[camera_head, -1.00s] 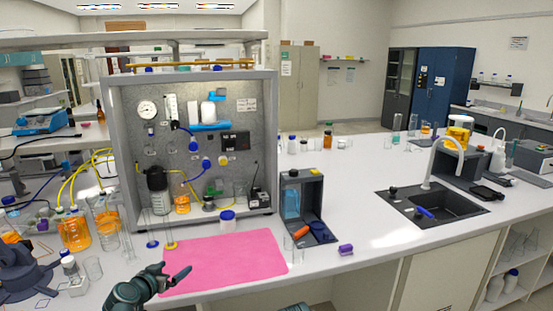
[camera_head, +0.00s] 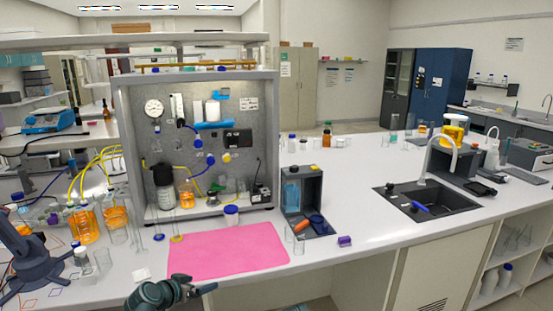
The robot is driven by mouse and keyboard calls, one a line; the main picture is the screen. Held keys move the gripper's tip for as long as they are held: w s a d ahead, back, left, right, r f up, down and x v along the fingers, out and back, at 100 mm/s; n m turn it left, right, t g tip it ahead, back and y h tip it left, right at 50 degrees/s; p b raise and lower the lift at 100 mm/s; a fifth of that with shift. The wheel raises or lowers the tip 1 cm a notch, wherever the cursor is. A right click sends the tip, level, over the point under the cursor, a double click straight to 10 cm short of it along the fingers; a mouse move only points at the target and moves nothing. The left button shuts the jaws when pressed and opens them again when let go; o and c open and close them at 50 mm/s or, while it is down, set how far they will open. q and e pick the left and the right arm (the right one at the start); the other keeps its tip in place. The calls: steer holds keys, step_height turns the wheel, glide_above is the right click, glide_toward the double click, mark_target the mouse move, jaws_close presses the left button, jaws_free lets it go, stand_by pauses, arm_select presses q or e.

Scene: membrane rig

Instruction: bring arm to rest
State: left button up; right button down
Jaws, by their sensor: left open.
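My left gripper (camera_head: 194,288) is at the bottom of the head view, just in front of the pink mat (camera_head: 228,250) at the bench's front edge. It is open and I see nothing in it. Part of my left arm shows below it at the picture's bottom edge. My right gripper is not in view.
Orange-filled glassware (camera_head: 84,226) stands at the left. A grey caddy (camera_head: 313,186), purple block (camera_head: 344,241) and sink (camera_head: 428,204) lie to the right. The mat is bare.

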arm_select(q)
steer(key=s+d+f+m+g, duration=0.1)
steer(key=s+d+f+g, duration=0.3)
steer(key=s+d, duration=0.25)
steer(key=s+d+f+m+g, duration=0.1)
steer(key=s+d+f+g, duration=0.3)
steer(key=d, duration=0.4)
steer(key=s+d+f+n+g+y, duration=0.1)
steer(key=s+y, duration=0.4)
steer(key=s, duration=0.6)
steer(key=shift+s+d+f+g+y, duration=0.3)
steer(key=shift+s+d+f+g, duration=0.15)
steer(key=shift+d+g, duration=0.5)
steer(key=shift+a, duration=0.15)
